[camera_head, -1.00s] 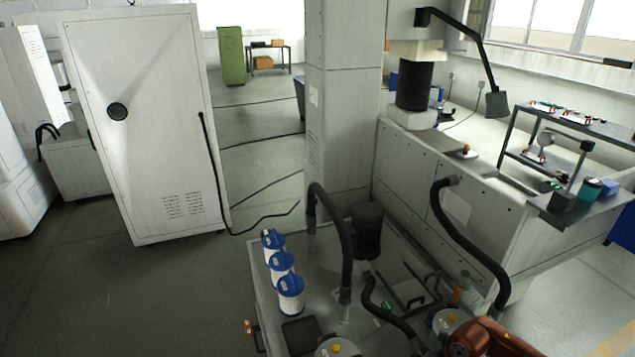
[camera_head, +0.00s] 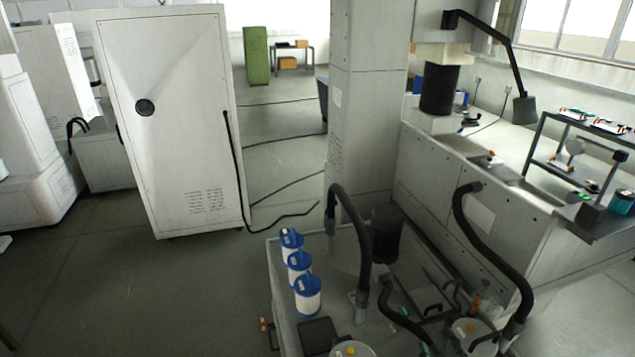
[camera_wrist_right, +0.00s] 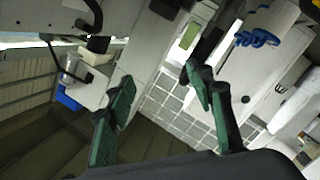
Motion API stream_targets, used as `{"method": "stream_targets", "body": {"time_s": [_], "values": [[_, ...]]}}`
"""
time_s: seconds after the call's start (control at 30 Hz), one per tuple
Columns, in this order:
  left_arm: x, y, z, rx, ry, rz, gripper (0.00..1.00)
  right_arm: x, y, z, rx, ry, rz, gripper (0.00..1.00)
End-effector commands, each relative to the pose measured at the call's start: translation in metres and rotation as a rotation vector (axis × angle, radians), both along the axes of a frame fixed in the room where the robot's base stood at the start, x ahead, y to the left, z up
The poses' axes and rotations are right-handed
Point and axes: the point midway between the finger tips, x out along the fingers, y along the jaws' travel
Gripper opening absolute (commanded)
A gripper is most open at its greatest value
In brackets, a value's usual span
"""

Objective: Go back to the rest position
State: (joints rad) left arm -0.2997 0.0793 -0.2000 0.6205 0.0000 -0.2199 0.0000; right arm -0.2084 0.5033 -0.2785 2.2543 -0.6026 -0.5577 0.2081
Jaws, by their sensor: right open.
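My right gripper (camera_wrist_right: 158,76) shows in the right wrist view. Its two dark fingers with green pads stand apart, with nothing held between them. Beyond the fingers are pale surfaces and a light grid, seen tilted; I cannot tell how far off they are. In the head view neither gripper can be made out. My left gripper is not in view.
In the head view, blue-capped white filters (camera_head: 307,296) stand on a grey tank unit (camera_head: 283,290) with black hoses (camera_head: 364,240). A machine bench (camera_head: 455,190) stands right, a tall white cabinet (camera_head: 175,130) left. The floor (camera_head: 130,290) between is open.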

Motion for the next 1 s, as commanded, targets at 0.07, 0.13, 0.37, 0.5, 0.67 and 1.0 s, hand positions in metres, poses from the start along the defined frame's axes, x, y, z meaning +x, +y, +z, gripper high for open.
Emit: {"method": "stream_targets", "body": {"time_s": [0.07,0.13,0.37,0.5,0.67,1.0], "values": [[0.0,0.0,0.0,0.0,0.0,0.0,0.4,-0.02,-0.029,-0.038,0.091,0.126,-0.119,0.49],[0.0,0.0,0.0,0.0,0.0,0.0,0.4,-0.043,-0.05,-0.073,0.159,0.241,-0.211,0.49],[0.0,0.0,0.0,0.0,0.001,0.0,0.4,-0.14,-0.076,-0.176,0.349,0.629,-0.43,0.49],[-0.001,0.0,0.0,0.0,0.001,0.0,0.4,-0.193,-0.071,-0.213,0.425,0.811,-0.493,0.49],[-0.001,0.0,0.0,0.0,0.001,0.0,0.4,-0.242,-0.059,-0.239,0.487,0.971,-0.533,0.49],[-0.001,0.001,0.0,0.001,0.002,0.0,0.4,-0.29,-0.039,-0.295,0.549,1.167,-0.555,0.49]]}}
